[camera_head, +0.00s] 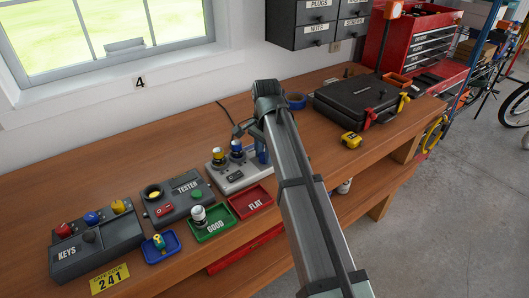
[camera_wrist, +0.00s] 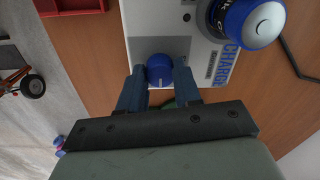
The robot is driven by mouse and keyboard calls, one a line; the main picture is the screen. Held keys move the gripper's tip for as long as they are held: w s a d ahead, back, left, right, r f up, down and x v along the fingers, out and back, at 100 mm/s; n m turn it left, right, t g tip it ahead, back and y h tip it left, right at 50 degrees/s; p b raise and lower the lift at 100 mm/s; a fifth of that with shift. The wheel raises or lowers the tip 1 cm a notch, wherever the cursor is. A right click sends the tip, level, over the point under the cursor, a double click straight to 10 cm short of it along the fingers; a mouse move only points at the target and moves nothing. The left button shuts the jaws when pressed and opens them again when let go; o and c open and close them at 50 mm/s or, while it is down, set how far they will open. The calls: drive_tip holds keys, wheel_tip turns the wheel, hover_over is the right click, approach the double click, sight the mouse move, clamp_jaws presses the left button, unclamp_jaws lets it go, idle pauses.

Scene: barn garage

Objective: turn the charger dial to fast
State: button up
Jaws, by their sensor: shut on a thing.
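The charger (camera_head: 232,186) is a light grey box on the workbench. It also shows in the wrist view (camera_wrist: 202,62), with part of its CHARGE lettering visible. Its round blue dial (camera_wrist: 160,68) is between the two blue fingers of my gripper (camera_wrist: 160,80), which are shut on it. In the head view the dial is hidden behind my arm, and only a bit of my blue gripper (camera_head: 262,152) shows at the charger's right end. The dial's pointer and the fast mark cannot be read. A blue battery (camera_wrist: 252,20) stands in the charger beside the dial.
A red FLAT tray (camera_head: 250,202) and green GOOD tray (camera_head: 212,224) lie in front of the charger. The tester (camera_head: 172,198) is left of it. A blue tape roll (camera_head: 296,100) and black case (camera_head: 355,100) are behind and right.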

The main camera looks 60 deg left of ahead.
drive_tip(key=o, duration=1)
drive_tip(key=shift+o, duration=0.2)
drive_tip(key=shift+r, duration=0.1)
wheel_tip(320, 180, up, 14)
drive_tip(key=shift+d+f, duration=0.2)
drive_tip(key=shift+d, duration=0.05)
